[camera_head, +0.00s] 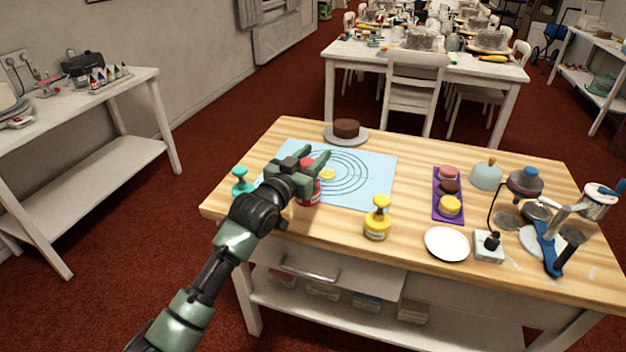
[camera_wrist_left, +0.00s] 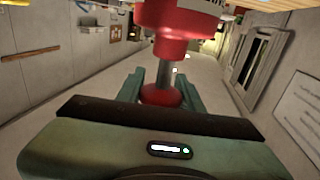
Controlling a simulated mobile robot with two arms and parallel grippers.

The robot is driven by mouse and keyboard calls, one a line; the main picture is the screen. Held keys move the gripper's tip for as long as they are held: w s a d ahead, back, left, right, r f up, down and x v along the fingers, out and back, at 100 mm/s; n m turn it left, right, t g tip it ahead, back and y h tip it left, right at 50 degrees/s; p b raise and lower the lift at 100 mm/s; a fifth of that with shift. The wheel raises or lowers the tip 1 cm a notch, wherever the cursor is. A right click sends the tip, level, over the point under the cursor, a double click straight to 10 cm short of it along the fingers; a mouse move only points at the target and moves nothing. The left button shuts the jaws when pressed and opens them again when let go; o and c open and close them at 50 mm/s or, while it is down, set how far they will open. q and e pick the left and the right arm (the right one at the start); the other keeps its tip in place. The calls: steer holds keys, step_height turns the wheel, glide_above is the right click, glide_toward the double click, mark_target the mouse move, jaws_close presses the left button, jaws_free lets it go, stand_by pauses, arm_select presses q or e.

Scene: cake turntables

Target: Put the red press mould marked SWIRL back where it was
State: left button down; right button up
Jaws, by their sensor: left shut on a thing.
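My left gripper (camera_head: 314,158) is shut on the red press mould (camera_head: 309,190) near the left side of the wooden table. In the left wrist view, the mould (camera_wrist_left: 178,42) shows its wide red body, a metal stem and a red knob between the fingers (camera_wrist_left: 165,92). In the head view the arm hides part of the mould. I cannot read its word, nor tell whether its base touches the mat. A yellow press mould (camera_head: 377,218) stands upright to the right, and a teal one (camera_head: 241,182) stands to the left. My right gripper is not in view.
The blue mat (camera_head: 376,185) with printed rings holds a small yellow disc (camera_head: 327,174). A chocolate cake (camera_head: 346,128) stands at its back edge. A purple tray (camera_head: 437,206) of small cakes, a white plate (camera_head: 446,243) and several tools crowd the right side.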

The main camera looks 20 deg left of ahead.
arm_select(q)
step_height(320, 180, down, 2)
steer(key=shift+f, duration=0.1)
step_height(320, 180, down, 4)
steer(key=shift+f, duration=0.15)
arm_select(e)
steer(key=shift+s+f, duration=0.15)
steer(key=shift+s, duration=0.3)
arm_select(q)
steer(key=shift+f, duration=0.15)
steer(key=c, duration=0.9)
jaws_free()
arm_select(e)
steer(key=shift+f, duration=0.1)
